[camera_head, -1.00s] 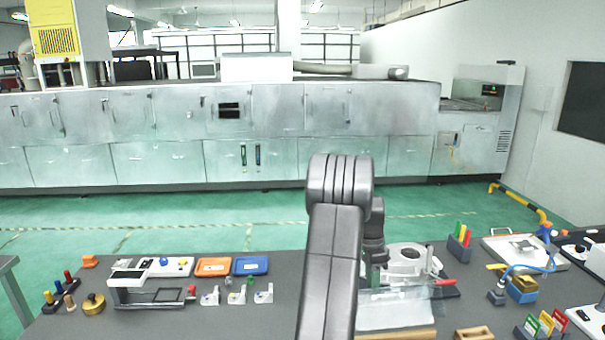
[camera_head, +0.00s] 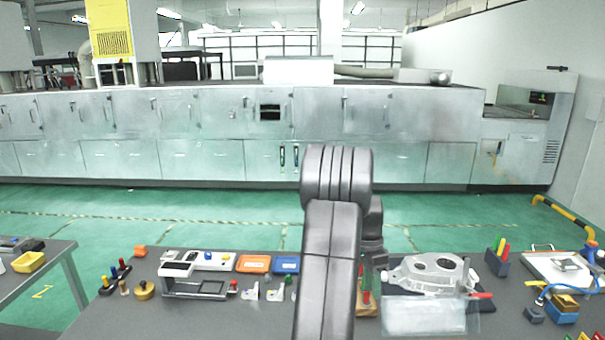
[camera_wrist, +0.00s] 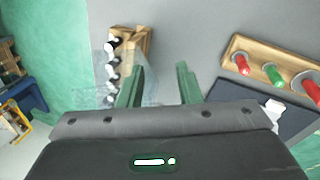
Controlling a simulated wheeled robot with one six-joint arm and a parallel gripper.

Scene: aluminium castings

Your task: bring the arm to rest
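My gripper (camera_wrist: 160,85) shows in the wrist view with two green fingers. They stand apart, with grey tabletop showing between them, and nothing is held. The grey worktable (camera_head: 250,322) lies below and around the arm. A round aluminium casting (camera_head: 432,272) lies on the table just right of the arm.
A clear sheet or bag (camera_head: 425,318) lies before the casting. A wooden rack with red and green handles (camera_wrist: 270,70) shows in the wrist view. Orange (camera_head: 253,263) and blue (camera_head: 286,264) trays stand left of the arm. A second table (camera_head: 50,262) is at far left.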

